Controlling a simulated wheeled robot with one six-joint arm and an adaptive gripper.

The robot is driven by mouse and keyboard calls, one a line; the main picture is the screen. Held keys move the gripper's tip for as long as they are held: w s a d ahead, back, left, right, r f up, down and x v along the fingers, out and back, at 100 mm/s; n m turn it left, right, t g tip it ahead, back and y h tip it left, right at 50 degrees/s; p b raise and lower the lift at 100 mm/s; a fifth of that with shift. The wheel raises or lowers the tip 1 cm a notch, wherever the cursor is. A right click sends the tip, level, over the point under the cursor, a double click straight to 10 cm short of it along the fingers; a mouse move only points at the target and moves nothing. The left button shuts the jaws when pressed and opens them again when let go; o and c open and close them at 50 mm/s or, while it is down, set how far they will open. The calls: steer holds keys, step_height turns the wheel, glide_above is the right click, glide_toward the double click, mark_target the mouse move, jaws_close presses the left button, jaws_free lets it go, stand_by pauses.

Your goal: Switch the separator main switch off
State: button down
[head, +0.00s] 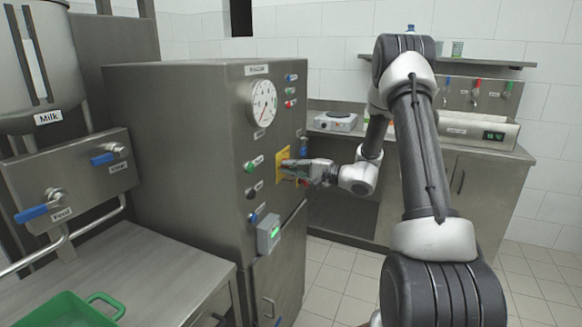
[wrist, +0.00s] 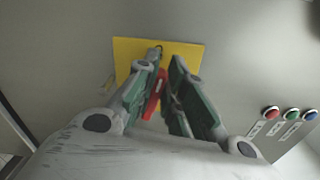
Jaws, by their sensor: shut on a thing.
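The main switch has a red handle (wrist: 154,95) on a yellow plate (wrist: 186,50), set in the steel front of the separator cabinet. The yellow plate also shows in the head view (head: 283,154), partly behind my gripper (head: 293,169). In the wrist view, the fingers of my gripper (wrist: 167,68) reach to the plate and stand on both sides of the red handle, shut on it. The handle looks tilted in the wrist view. Its far end is partly hidden by the fingers.
A gauge (head: 263,103), small knobs and a grey box with a lit green display (head: 269,233) are on the same panel. Coloured buttons (wrist: 292,114) sit beside the plate. A milk tank stands left, a green tray (head: 62,312) front left. The tiled floor is clear.

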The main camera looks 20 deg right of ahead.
steer(key=shift+f+n, duration=0.3)
steer(key=shift+n, duration=0.7)
steer(key=c, duration=1.5)
jaws_free()
steer(key=shift+s+d, duration=0.1)
steer(key=v, duration=1.1)
steer(key=shift+s+d, duration=0.25)
steer(key=shift+s, duration=0.05)
steer(key=shift+r, duration=0.1)
